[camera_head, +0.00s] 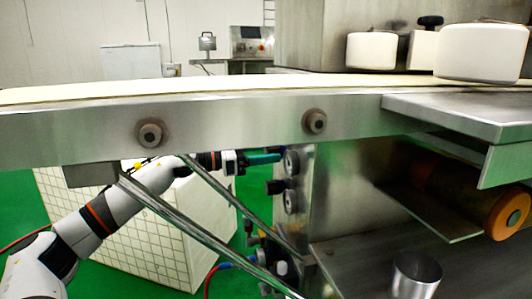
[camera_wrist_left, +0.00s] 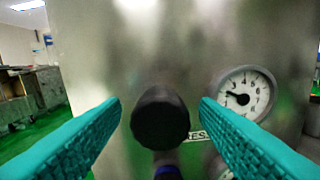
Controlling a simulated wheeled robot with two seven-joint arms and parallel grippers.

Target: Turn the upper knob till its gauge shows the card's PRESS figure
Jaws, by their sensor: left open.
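The upper knob (camera_wrist_left: 160,118) is black and round, on a steel panel in the left wrist view. Its gauge (camera_wrist_left: 246,93), white with a black needle, is up and to its right. The needle points left and slightly up; the figures are too small to read surely. A label ending in "ESS" (camera_wrist_left: 198,135) is partly hidden by a finger. My left gripper (camera_wrist_left: 160,112) is open, its teal fingers on either side of the knob with gaps visible. In the head view my left gripper (camera_head: 262,158) is at the panel's left edge. The card and my right gripper are not visible.
A lower knob (camera_head: 276,187) sits just below my fingers, with a second gauge (camera_head: 290,201) beside it. A conveyor (camera_head: 220,120) spans above my left arm, with slanted steel struts beneath. A white tiled block (camera_head: 150,245) and a metal cup (camera_head: 416,277) are nearby.

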